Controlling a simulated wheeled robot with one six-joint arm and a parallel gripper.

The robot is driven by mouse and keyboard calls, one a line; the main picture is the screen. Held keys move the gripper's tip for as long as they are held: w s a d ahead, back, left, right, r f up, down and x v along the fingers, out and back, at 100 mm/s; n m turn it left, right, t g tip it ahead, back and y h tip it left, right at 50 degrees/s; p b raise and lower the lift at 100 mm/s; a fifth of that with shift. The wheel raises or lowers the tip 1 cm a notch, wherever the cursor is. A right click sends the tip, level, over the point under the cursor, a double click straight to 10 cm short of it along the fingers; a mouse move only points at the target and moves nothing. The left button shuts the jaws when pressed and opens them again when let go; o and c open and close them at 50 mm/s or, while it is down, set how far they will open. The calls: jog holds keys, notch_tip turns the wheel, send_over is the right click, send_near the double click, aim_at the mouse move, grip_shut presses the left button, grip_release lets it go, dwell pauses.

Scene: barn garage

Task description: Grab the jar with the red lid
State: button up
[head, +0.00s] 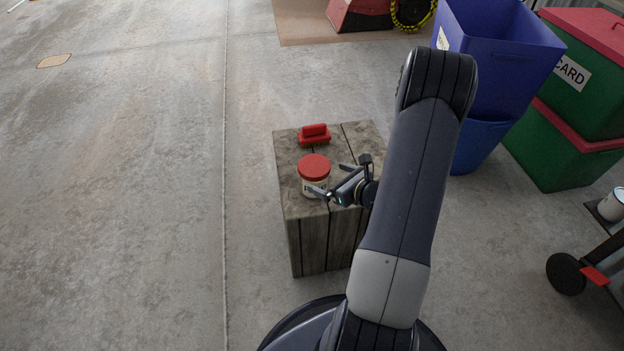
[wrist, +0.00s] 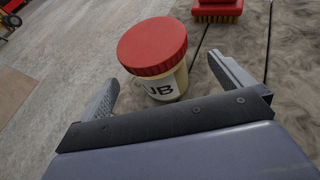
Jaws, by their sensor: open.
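The jar with the red lid (head: 313,169) stands upright on a wooden crate-like block (head: 312,243). It has a cream body and a label with dark letters, partly hidden in the head view by my gripper. In the wrist view the jar (wrist: 155,50) stands ahead of my gripper (wrist: 168,83), with one finger to the left of its lower body and one to the right. My gripper (head: 330,181) is open, low at the jar's right side in the head view. I cannot tell whether a finger touches the jar.
A red brush (head: 314,134) lies behind the jar on the block, and shows in the wrist view (wrist: 217,10). A blue bin (head: 500,55) and green boxes with red lids (head: 570,145) stand at the right. The floor at left is clear.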

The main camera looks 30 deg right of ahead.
aim_at(314, 170)
jog(key=shift+a+r+b+x, duration=0.15)
jog(key=shift+b+x, duration=0.15)
jog(key=shift+x, duration=0.85)
jog(key=shift+a+r+b+x, duration=0.15)
jog(key=shift+b+x, duration=0.1)
jog(key=shift+x, duration=0.95)
jog(key=shift+r+b+x, duration=0.2)
jog(key=shift+b+x, duration=0.1)
jog(key=shift+x, duration=0.85)
jog(key=shift+w, duration=0.1)
jog(key=shift+c, duration=0.2)
jog(key=c, duration=1.1)
